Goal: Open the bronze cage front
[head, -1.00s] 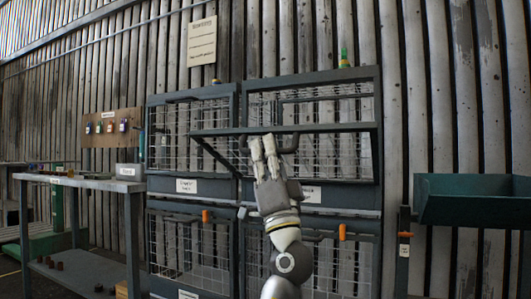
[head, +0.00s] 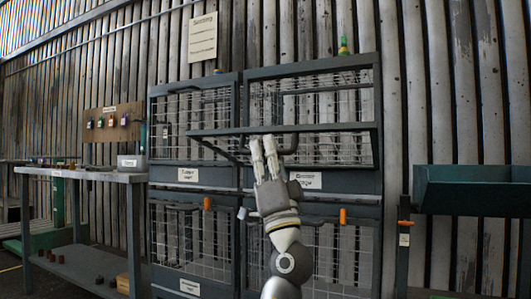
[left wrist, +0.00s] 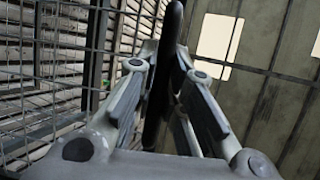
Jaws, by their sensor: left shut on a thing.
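The cage front (head: 345,130) of the upper right cage stands out toward me, tilted away from the opening. Its dark outer bar crosses the cage, and a side bar slopes back to the lower left corner of the opening. The label (head: 305,180) under it is too blurred to read. My left gripper (head: 264,148) is shut on the dark handle (head: 288,146) at that outer bar. In the left wrist view the dark handle (left wrist: 165,75) runs between the fingers (left wrist: 160,100). My right gripper is not in view.
Another mesh cage (head: 195,120) is at the upper left, with more cages below with orange handles (head: 207,203). A workbench (head: 90,174) stands left, with a tool board (head: 112,124) behind. A green-grey bin (head: 475,190) is at the right.

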